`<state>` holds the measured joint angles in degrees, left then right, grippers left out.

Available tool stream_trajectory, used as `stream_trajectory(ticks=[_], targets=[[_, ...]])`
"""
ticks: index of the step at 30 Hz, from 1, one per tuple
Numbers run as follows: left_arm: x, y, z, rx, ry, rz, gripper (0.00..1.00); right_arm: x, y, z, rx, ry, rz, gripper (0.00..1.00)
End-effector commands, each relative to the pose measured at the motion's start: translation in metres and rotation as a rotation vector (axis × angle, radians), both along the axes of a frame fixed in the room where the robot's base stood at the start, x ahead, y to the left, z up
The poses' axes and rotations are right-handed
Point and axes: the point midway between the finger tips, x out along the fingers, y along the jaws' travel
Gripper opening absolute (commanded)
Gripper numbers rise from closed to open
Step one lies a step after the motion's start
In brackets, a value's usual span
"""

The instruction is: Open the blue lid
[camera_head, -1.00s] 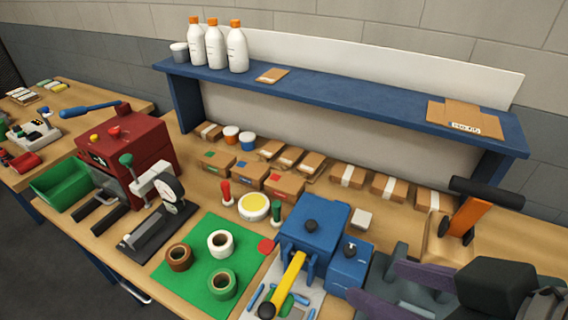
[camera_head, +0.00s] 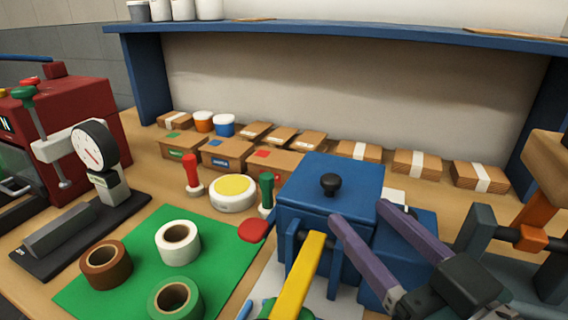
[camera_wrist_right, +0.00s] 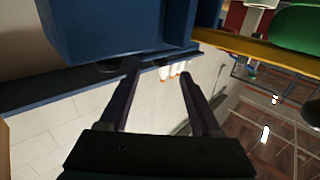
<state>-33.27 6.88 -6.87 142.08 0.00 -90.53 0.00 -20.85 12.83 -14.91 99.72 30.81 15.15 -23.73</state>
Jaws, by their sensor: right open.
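The blue lid (camera_head: 352,173) lies closed on a blue box (camera_head: 305,225), with a round black knob (camera_head: 330,184) on top. A yellow lever (camera_head: 298,280) rises in front of the box. My right gripper (camera_head: 359,212) reaches in from the lower right, its two purple fingers open and empty. In the head view the fingertips overlap the box's right front side, below the knob; I cannot tell if they touch it. In the right wrist view the open fingers (camera_wrist_right: 160,78) are below a blue block-like body (camera_wrist_right: 110,30). My left gripper is not in view.
A smaller blue box (camera_head: 410,240) stands right of the lidded one, partly behind my gripper. Tape rolls (camera_head: 178,243) lie on a green mat (camera_head: 215,235) at left. Cardboard boxes (camera_head: 228,153) line the back under a blue shelf (camera_head: 330,32). An orange-and-black device (camera_head: 535,238) stands at right.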

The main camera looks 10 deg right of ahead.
Motion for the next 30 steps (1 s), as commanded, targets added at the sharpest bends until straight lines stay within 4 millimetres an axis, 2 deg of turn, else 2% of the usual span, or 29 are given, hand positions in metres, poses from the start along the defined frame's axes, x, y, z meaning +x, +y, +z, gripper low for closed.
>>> stream_trajectory(ticks=[6,13,18,25,30], targets=[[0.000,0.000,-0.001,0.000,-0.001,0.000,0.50,0.042,0.009,0.002,0.001,-0.002,0.001,0.65],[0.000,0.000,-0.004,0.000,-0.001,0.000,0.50,0.074,0.015,0.001,0.001,0.000,0.001,0.65],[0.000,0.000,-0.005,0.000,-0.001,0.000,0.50,0.082,0.017,0.001,0.002,0.002,0.002,0.65],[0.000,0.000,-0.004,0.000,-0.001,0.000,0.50,0.083,0.017,0.001,0.002,0.002,0.002,0.65],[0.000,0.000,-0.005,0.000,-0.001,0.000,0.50,0.083,0.017,0.001,0.002,0.002,0.002,0.47]])
